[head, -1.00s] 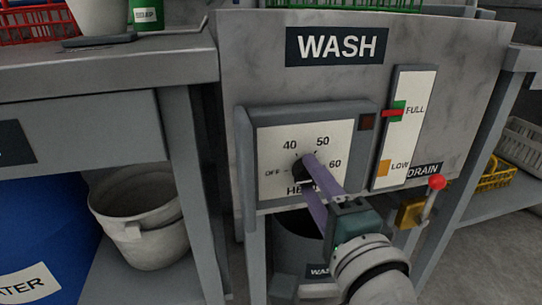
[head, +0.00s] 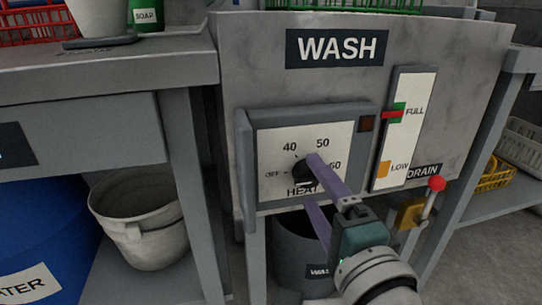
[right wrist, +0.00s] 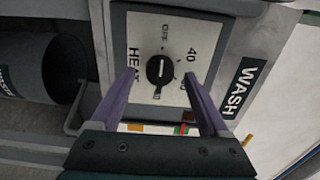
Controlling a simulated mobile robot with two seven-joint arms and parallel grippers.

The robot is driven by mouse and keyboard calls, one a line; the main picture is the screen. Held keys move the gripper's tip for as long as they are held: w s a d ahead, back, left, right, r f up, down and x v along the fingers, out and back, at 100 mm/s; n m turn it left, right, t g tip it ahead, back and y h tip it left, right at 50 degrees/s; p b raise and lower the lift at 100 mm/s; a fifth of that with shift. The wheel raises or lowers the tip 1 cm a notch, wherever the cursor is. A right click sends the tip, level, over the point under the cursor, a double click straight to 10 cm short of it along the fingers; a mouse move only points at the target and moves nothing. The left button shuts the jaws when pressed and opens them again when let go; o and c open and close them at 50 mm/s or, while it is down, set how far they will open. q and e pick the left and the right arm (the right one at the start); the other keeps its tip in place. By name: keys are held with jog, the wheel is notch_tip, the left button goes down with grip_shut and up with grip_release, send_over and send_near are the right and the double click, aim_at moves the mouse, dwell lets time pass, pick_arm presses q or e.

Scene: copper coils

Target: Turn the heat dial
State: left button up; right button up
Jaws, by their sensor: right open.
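The black heat dial (head: 302,172) sits on a white plate (head: 275,140) marked OFF, 40, 50, 60 and HEAT. My right gripper (head: 310,179) is open, with its purple fingers pointing at the dial and covering part of the plate. In the right wrist view the dial (right wrist: 159,72) lies between the fingertips, with space on both sides; nothing is held. A pale mark on the dial lies roughly along the line between OFF and 60; I cannot tell which end points. My left gripper is not in view.
Right of the dial are a level gauge (head: 402,135) and a red-knobbed drain lever (head: 436,184). A dark bucket (head: 293,245) stands below the wash panel. A grey table (head: 90,65) is on the left, with a white bucket (head: 150,235) beneath it.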

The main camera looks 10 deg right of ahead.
jog(key=s+p, duration=0.1)
jog(key=s, duration=0.7)
jog(key=shift+s+d+p, duration=0.15)
jog(key=shift+s+p, duration=0.2)
jog(key=shift+s, duration=0.05)
jog(key=s+a+r+n+g+y+p, duration=0.2)
jog(key=a+r+n+g+y+p, duration=0.3)
jog(key=r+p, duration=0.55)
jog(key=s+a+r+n+g+p, duration=0.1)
jog(key=s+r+n+g+p, duration=0.1)
jog(key=r+n+p, duration=0.75)
jog(key=s+d+r+n+g+h+p, duration=0.2)
jog(key=s+d+r+g+h+p, duration=0.3)
jog(key=r+p, duration=0.55)
jog(key=s+d+r+n+g+p, duration=0.25)
jog(key=s+d+r+p, duration=0.4)
jog(key=r+p, duration=0.45)
notch_tip(320, 180, up, 34)
jog(key=p, duration=3.6)
jog(key=shift+s+a+p, duration=0.2)
jog(key=shift+a+p, duration=0.1)
jog(key=shift+a, duration=0.05)
